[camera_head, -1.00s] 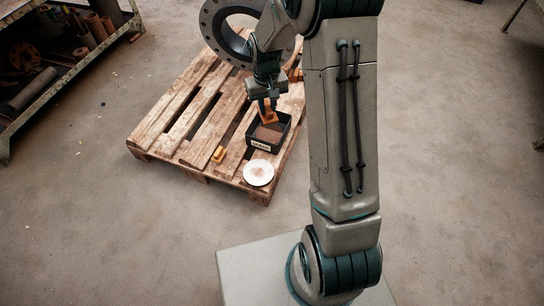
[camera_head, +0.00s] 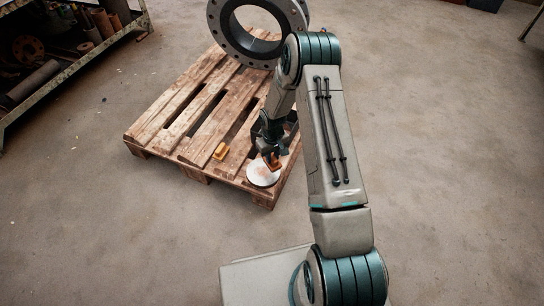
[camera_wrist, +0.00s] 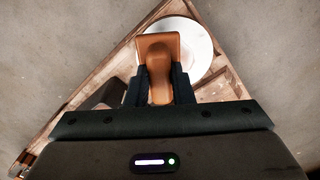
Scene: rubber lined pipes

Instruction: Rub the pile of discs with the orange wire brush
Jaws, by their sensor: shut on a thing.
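The pile of discs (camera_head: 259,178) is a round, pale stack at the near right corner of the pallet. It also shows as a white disc in the wrist view (camera_wrist: 205,54). My gripper (camera_head: 271,154) is shut on the orange wire brush (camera_head: 274,164). In the wrist view the brush (camera_wrist: 158,50) sits between my fingers, its wide head overlapping the left part of the disc. The brush is over the discs. I cannot tell whether it touches them, as its underside is hidden.
A black box (camera_wrist: 104,95) is close beside my gripper. A rack (camera_head: 75,65) stands far left. The floor is clear.

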